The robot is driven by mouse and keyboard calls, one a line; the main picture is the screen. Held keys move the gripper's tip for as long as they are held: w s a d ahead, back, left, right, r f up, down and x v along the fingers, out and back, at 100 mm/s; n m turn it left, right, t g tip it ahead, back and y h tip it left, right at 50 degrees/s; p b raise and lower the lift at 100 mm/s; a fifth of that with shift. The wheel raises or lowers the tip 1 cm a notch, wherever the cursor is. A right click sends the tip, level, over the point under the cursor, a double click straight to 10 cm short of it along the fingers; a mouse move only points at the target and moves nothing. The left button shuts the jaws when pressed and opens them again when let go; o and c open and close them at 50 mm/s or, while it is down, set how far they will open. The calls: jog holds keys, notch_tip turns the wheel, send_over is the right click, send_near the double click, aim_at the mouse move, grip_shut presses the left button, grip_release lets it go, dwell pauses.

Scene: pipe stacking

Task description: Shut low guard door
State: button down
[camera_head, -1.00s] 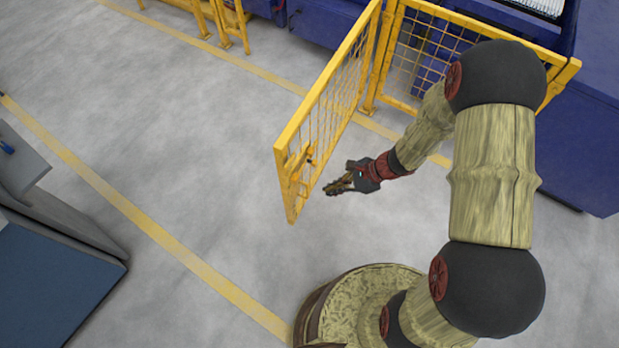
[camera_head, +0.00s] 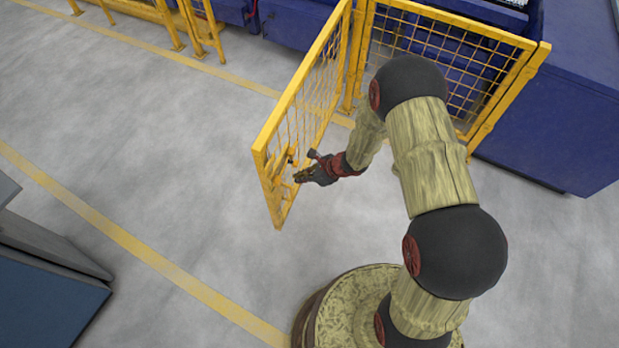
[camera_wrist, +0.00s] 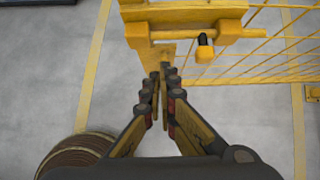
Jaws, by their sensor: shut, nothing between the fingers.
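The low guard door (camera_head: 303,110) is a yellow framed mesh panel. It stands open, swung out from the yellow mesh fence (camera_head: 445,55) towards the front of the head view. My gripper (camera_head: 298,176) is by the door's free end, on its right side, near the latch. In the wrist view the door (camera_wrist: 270,65) fills the upper right, and a black-tipped latch knob (camera_wrist: 205,48) sticks out from its yellow latch plate. My gripper (camera_wrist: 159,72) is shut and empty, its fingertips just below the latch plate. I cannot tell whether they touch the door.
Blue machines (camera_head: 570,100) stand behind and right of the fence. A grey-blue cabinet (camera_head: 45,290) is at the lower left. Yellow lines (camera_head: 150,240) mark the grey floor. The floor left of the door is clear.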

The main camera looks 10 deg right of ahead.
jog(key=shift+w+a+f+b, duration=0.2)
jog(key=shift+w+a, duration=0.3)
jog(key=shift+a, duration=0.35)
jog(key=shift+w+a+f+b, duration=0.15)
jog(key=shift+w+a, duration=0.3)
jog(key=shift+a, duration=0.35)
jog(key=shift+r, duration=0.1)
